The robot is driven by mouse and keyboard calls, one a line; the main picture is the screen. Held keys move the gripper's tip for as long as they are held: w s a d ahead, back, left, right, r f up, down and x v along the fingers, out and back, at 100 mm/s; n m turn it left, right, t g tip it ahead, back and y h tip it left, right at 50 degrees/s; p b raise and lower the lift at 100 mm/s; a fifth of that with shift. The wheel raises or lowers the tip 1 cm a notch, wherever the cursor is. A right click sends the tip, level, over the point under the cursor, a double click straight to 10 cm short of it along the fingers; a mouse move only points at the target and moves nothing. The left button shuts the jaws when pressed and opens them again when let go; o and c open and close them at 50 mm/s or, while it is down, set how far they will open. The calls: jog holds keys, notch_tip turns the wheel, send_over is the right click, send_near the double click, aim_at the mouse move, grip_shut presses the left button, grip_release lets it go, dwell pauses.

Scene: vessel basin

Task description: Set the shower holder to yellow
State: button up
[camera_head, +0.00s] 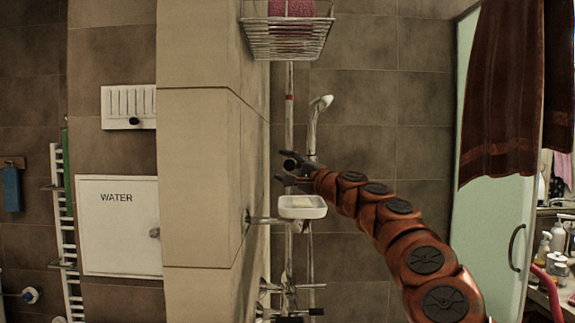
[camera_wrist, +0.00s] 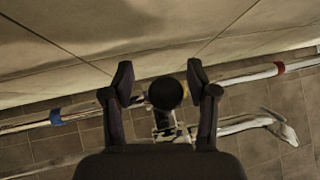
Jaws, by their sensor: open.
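The shower bar (camera_head: 290,80) stands upright on the tiled wall, with a red band (camera_head: 290,98) near its upper part. In the wrist view the bar (camera_wrist: 240,77) runs sideways, with a red band (camera_wrist: 279,68) at right and a blue band (camera_wrist: 57,116) at left. The holder's round black knob (camera_wrist: 165,92) lies between these bands. My gripper (camera_wrist: 159,74) is open with a finger on either side of the knob and visible gaps. The head view shows my gripper (camera_head: 283,167) at the bar. The white shower head (camera_head: 321,104) also shows in the wrist view (camera_wrist: 283,128). No yellow band is clearly visible.
A white soap dish (camera_head: 302,207) sits just below my gripper. A wire basket (camera_head: 290,42) hangs above. A tiled wall corner (camera_head: 200,180) stands close at left, and a brown towel (camera_head: 502,90) hangs over the pale door at right.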

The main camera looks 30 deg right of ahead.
jog(key=shift+s+d+f, duration=0.2)
jog(key=shift+s+d, duration=0.1)
jog(key=shift+s, duration=0.25)
jog(key=r+v, duration=0.3)
jog(key=v, duration=1)
jog(key=shift+s, duration=0.55)
jog(key=shift+w+f, duration=0.1)
jog(key=shift+f, duration=0.05)
